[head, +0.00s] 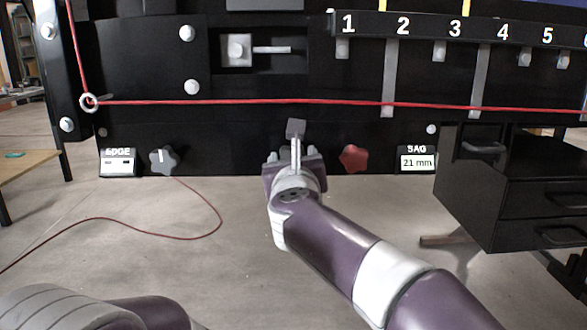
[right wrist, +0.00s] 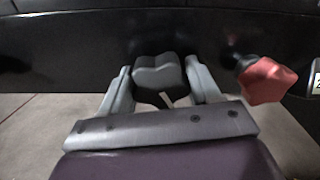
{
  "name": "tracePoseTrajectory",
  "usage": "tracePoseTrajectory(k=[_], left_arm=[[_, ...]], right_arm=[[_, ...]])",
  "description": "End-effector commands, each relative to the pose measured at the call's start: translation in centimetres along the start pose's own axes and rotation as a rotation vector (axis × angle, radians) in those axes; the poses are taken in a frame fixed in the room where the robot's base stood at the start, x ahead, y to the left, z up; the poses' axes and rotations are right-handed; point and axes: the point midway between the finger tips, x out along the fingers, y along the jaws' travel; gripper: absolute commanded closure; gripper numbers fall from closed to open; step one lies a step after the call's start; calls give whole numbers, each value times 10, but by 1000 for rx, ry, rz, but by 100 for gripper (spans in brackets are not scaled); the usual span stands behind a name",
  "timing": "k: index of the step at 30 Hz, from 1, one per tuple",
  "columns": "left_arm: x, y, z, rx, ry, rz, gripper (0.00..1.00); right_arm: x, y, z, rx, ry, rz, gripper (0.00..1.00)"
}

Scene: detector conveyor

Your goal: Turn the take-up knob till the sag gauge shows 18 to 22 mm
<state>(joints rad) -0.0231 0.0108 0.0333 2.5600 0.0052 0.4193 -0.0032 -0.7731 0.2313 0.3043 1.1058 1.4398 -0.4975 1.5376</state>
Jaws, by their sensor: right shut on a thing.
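A dark grey lobed knob (right wrist: 157,75) on the black panel sits between the fingers of my right gripper (right wrist: 160,88) in the right wrist view. The gripper is shut on it. In the head view my right gripper (head: 294,158) is at the panel's lower edge, and the wrist and fingers largely hide this knob. The sag gauge (head: 417,163), to the right, reads 21 mm. My left gripper is out of view; only part of the left arm shows at the bottom left.
A red knob (head: 354,158) is just right of my right gripper. Another grey knob (head: 163,160) and the EDGE display (head: 118,162) are left. A red cord (head: 240,102) crosses the panel above. A black drawer unit (head: 520,190) stands at right.

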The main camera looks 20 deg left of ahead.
Motion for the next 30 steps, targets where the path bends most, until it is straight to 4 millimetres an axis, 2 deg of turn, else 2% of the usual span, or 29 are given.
tracePoseTrajectory(k=[12, 28, 29, 30], left_arm=[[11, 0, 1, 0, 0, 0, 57], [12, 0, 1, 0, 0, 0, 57], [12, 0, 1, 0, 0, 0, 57], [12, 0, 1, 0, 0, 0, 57]], right_arm=[[0, 0, 0, 164, 0, 0, 69], [0, 0, 0, 183, 0, 0, 69], [0, 0, 0, 183, 0, 0, 29], [0, 0, 0, 183, 0, 0, 16]])
